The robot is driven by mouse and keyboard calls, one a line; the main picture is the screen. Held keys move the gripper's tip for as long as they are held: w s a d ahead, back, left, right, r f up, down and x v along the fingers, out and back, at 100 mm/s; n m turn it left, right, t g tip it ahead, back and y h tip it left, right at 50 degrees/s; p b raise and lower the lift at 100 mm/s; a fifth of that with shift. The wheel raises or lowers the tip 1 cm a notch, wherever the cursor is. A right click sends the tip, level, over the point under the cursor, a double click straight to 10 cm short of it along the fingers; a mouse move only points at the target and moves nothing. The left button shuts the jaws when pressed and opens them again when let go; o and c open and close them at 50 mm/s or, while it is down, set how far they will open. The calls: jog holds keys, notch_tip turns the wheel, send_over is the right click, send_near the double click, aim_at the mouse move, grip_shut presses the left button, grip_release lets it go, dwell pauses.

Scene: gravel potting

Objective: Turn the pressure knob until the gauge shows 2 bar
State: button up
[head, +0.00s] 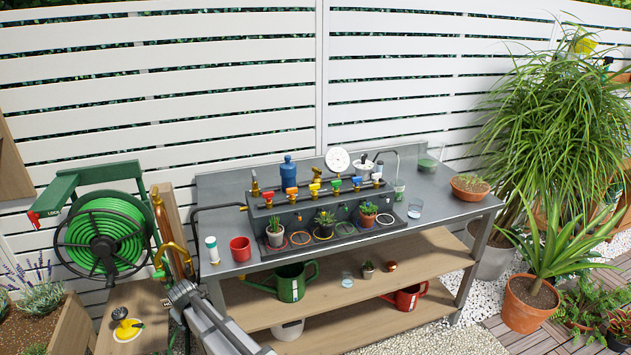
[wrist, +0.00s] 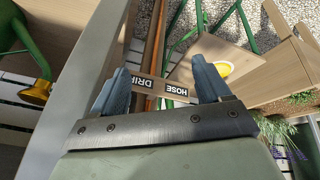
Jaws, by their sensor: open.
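The round white gauge (head: 338,160) stands upright at the back of the metal bench, behind a row of valves. Its needle and numbers are too small to read. A white and dark fitting (head: 363,167) sits just right of it; I cannot tell whether this is the pressure knob. My gripper (wrist: 160,72) is open in the wrist view, with nothing between its two blue-grey fingers. It points down beside the bench's left end, well away from the gauge. A wooden strip (wrist: 160,85) labelled "DRIP" and "HOSE" shows beyond the fingers.
Colored valves (head: 314,189) and small potted plants (head: 325,221) line the bench (head: 225,268). A green hose reel (head: 104,241) is left of the bench. The bench's right front is mostly clear.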

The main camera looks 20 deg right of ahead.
jog(key=w+a+r+t+y, duration=0.1)
jog(key=w+a+r, duration=0.4)
jog(key=r, duration=0.4)
jog(key=w+a+r+t+y, duration=0.1)
jog(key=w+a+r, duration=0.4)
jog(key=r, duration=0.5)
jog(key=w+a+r+t, duration=0.2)
jog(key=w+a+r, duration=0.3)
jog(key=r, duration=0.4)
jog(key=w+d+r+m, duration=0.15)
jog(key=w+r, duration=0.25)
jog(key=r, duration=0.4)
jog(key=w+d+r+m, duration=0.1)
jog(key=w+r+m, duration=0.1)
jog(key=w+r, duration=0.35)
jog(key=w+d+r+m, duration=0.1)
jog(key=d+r+m, duration=0.1)
jog(key=d+r, duration=0.2)
jog(key=m+g+h, duration=0.3)
jog(key=m+g, duration=0.6)
jog(key=m, duration=0.6)
send_over(315, 169)
jog(key=shift+n, duration=0.25)
notch_tip(315, 169, down, 13)
jog(key=shift+s+r, duration=0.1)
jog(key=shift+r, duration=0.05)
